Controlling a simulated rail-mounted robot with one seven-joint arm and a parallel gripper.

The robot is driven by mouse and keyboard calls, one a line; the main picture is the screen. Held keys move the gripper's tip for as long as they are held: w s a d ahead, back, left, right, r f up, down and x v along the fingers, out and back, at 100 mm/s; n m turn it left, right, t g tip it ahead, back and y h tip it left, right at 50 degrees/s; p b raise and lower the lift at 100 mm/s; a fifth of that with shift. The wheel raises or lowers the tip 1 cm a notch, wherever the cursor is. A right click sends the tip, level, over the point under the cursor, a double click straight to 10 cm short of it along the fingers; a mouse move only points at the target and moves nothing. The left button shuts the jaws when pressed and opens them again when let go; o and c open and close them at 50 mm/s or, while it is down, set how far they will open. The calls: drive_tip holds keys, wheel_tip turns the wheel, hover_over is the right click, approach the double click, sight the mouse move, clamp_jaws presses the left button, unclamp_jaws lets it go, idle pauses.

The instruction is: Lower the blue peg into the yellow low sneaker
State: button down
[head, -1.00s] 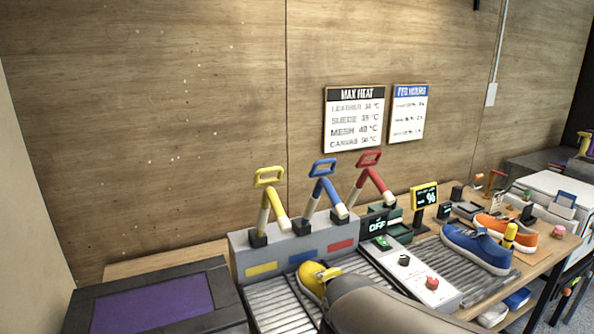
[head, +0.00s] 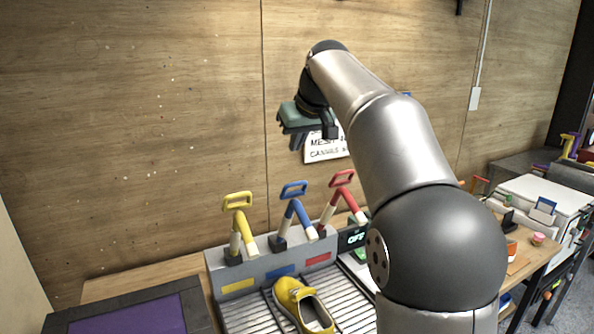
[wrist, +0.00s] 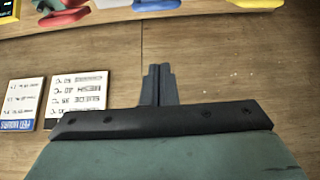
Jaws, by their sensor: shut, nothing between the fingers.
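The blue peg (head: 300,213) stands in the middle of the grey block, bent over with a blue loop handle on top and a white lower part. The yellow low sneaker (head: 285,291) lies on the slatted rack in front of the block, its lower end cut off by the picture edge. My gripper (head: 292,140) is raised high in front of the wall, above and apart from the peg handles. Its fingers show together and empty in the wrist view (wrist: 158,85). Parts of the blue and red handles show at the top of the wrist view.
A yellow peg (head: 240,226) and a red peg (head: 343,196) flank the blue one on the grey block (head: 228,262). A dark panel with a purple top (head: 140,318) lies at the left. My arm hides much of the right side of the bench.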

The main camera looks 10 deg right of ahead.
drive_tip(key=p, duration=0.2)
hover_over(293, 192)
drive_tip(key=w, duration=0.3)
wheel_tip(293, 192, down, 7)
drive_tip(key=s, duration=0.3)
drive_tip(key=shift+f, duration=0.2)
drive_tip(key=shift+s+d+f, duration=0.1)
drive_tip(key=shift+s, duration=0.25)
drive_tip(key=shift+s+d+f, duration=0.1)
drive_tip(key=shift+f, duration=0.15)
drive_tip(key=shift+s, duration=0.1)
drive_tip(key=shift+f, duration=0.1)
